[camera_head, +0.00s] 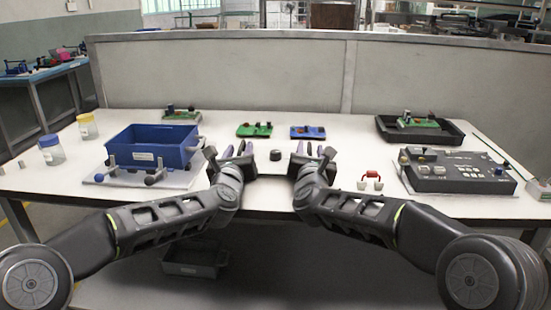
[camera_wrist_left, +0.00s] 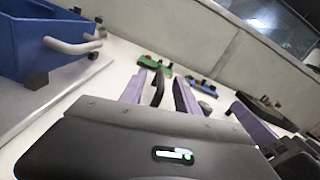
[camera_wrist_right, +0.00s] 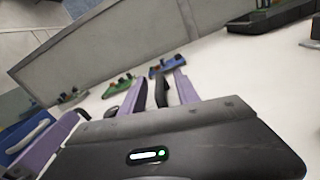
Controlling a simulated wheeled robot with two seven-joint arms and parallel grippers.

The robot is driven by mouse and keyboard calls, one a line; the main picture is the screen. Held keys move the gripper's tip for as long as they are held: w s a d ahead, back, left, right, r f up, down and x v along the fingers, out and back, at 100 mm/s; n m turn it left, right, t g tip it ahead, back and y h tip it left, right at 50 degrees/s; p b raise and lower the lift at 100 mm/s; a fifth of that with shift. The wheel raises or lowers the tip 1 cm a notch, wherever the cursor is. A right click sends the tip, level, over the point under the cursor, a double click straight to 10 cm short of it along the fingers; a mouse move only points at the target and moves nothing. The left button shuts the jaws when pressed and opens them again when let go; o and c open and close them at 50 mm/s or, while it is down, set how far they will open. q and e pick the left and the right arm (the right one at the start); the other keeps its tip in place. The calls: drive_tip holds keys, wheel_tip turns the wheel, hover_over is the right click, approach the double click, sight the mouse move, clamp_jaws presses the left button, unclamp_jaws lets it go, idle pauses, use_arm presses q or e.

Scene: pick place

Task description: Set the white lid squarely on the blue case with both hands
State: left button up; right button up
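The blue case (camera_head: 150,147) stands at the left of the table as an open-topped box on a pale flat plate (camera_head: 178,180). Grey bars with dark ends stick out from its side. It also shows at the upper left of the left wrist view (camera_wrist_left: 30,45). I cannot pick out a separate white lid; whether the pale plate is it, I cannot tell. My left gripper (camera_head: 238,149) is right of the case, fingers apart and empty. My right gripper (camera_head: 314,149) is further right, also apart and empty. Neither touches anything.
A small dark round object (camera_head: 276,155) lies between the grippers. Green (camera_head: 254,131) and blue (camera_head: 308,133) boards lie behind. A dark control box (camera_head: 455,172) and black tray (camera_head: 455,136) are at right. Jars (camera_head: 51,150) stand at far left. The middle table is mostly clear.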

use_arm(q)
clamp_jaws()
use_arm(e)
clamp_jaws()
idle(1.2)
